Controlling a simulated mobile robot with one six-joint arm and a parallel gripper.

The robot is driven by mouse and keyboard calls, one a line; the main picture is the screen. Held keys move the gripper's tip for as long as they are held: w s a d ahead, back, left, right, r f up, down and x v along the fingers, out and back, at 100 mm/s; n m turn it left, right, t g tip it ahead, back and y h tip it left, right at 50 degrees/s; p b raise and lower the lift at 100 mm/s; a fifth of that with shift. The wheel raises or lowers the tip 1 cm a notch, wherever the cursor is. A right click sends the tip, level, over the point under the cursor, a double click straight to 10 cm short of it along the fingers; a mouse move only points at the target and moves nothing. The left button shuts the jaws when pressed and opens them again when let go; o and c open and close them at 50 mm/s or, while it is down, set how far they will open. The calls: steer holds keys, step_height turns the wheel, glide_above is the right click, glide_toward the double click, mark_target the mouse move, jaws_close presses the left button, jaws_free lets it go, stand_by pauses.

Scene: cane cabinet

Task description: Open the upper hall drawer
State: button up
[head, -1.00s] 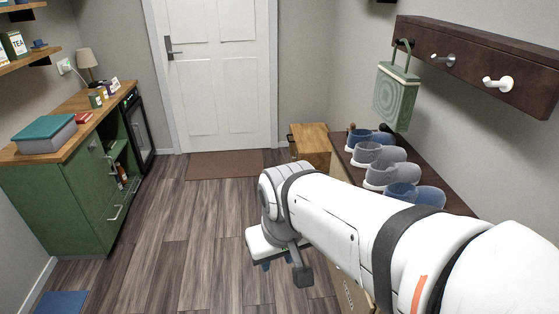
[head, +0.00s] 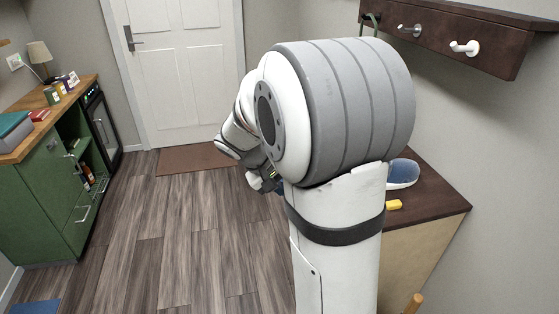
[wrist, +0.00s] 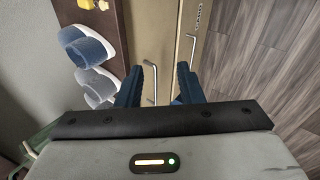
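In the wrist view the wooden cabinet front (wrist: 150,22) runs beside the dark top, turned sideways in the picture. One metal handle (wrist: 152,100) shows close by the left finger, on the panel nearer the dark top, which looks like the upper drawer. A second metal handle (wrist: 190,44) shows farther right, past the fingertips. My gripper (wrist: 165,72) has its two blue fingers apart, with nothing clearly between them; whether they touch the first handle I cannot tell. In the head view my gripper (head: 262,178) is small and partly hidden by my arm, which also covers the drawer fronts.
A green cabinet (head: 50,190) stands at left. A wall rack with pegs (head: 440,35) hangs at right. The wooden floor (head: 180,240) is clear between, with a brown doormat (head: 195,158).

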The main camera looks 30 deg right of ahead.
steer(key=w+d+f+n+t+h+b, duration=0.1)
steer(key=w+d+f+t+h+b, duration=0.2)
steer(key=w+d+f, duration=0.75)
steer(key=w+d+f+n+h+b, duration=0.1)
steer(key=w+d+f+h+b, duration=0.2)
steer(key=w+d+f+h, duration=0.65)
steer(key=w+d+f+y, duration=0.1)
steer(key=d, duration=0.1)
steer(key=d+f+y, duration=0.1)
steer(key=d+f, duration=0.1)
steer(key=w+d+f+y, duration=0.1)
steer(key=f+y, duration=0.1)
steer(key=shift+w+d+p, duration=0.3)
steer(key=shift+d+p, duration=0.1)
steer(key=shift+c, duration=0.4)
jaws_close()
